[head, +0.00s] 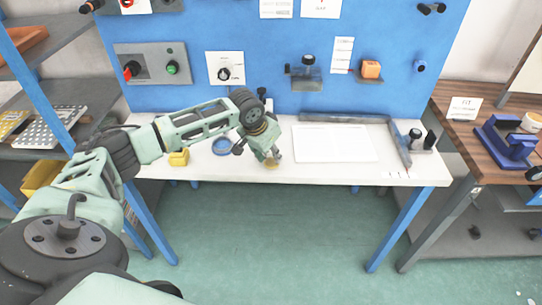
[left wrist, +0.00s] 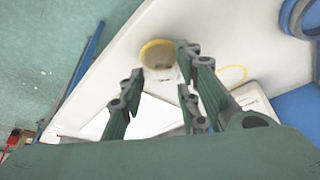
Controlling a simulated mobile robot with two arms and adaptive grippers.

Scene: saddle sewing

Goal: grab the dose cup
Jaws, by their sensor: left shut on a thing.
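The dose cup (left wrist: 158,54) is a small round cup with a yellow rim, seen from above in the left wrist view between the tips of my left gripper (left wrist: 160,70). In the head view it is a small tan spot (head: 271,166) just under my left gripper (head: 271,156), near the front edge of the white table. My left gripper is shut on the cup; the fingers partly hide its side. I cannot tell whether the cup touches the table. My right gripper is in neither view.
A blue pegboard (head: 280,45) with switches stands behind. A wooden bench (head: 470,135) is at right.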

